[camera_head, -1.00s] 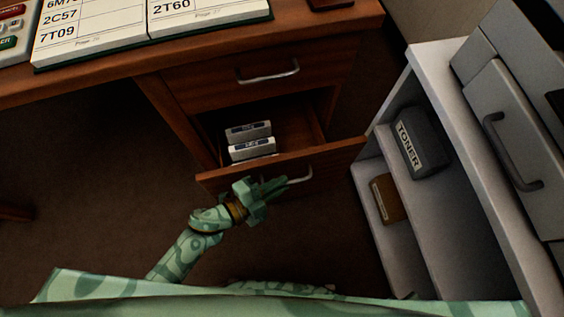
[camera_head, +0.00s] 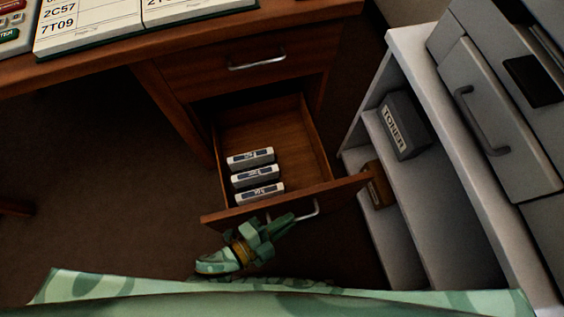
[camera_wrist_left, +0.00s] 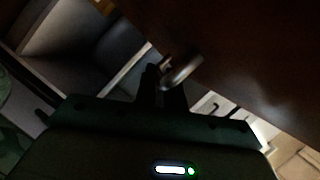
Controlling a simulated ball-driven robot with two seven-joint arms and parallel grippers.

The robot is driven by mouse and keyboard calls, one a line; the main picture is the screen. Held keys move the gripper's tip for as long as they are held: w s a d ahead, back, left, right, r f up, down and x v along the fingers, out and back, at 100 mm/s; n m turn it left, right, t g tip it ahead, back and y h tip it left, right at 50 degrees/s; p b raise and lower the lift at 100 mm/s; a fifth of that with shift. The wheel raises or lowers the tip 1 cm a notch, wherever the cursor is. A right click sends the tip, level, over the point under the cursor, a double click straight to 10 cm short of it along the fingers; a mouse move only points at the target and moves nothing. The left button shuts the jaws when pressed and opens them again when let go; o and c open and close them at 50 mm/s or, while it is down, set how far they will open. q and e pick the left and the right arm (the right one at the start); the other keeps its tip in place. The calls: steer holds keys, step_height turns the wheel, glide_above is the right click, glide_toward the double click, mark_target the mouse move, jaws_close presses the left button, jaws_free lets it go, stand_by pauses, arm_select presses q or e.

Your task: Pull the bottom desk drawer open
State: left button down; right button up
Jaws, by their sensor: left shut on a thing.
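The bottom desk drawer (camera_head: 281,135) stands well out from the desk in the head view. Several white-and-grey boxes lie in a row along its left side. Its front carries a metal handle (camera_head: 316,208), which also shows in the left wrist view (camera_wrist_left: 182,72). My left gripper (camera_head: 290,222) is at the drawer front and shut on this handle. In the left wrist view its dark fingers (camera_wrist_left: 163,88) reach the handle, though the picture is dim. My right gripper is in neither view.
The upper drawer (camera_head: 250,68) is shut above. A grey shelf unit (camera_head: 412,188) with a toner box (camera_head: 404,125) and a brown box (camera_head: 379,185) stands close to the drawer's right front corner. Floor is clear at left.

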arm_select(q)
steer(key=shift+s, duration=0.25)
steer(key=c, duration=1.5)
jaws_free()
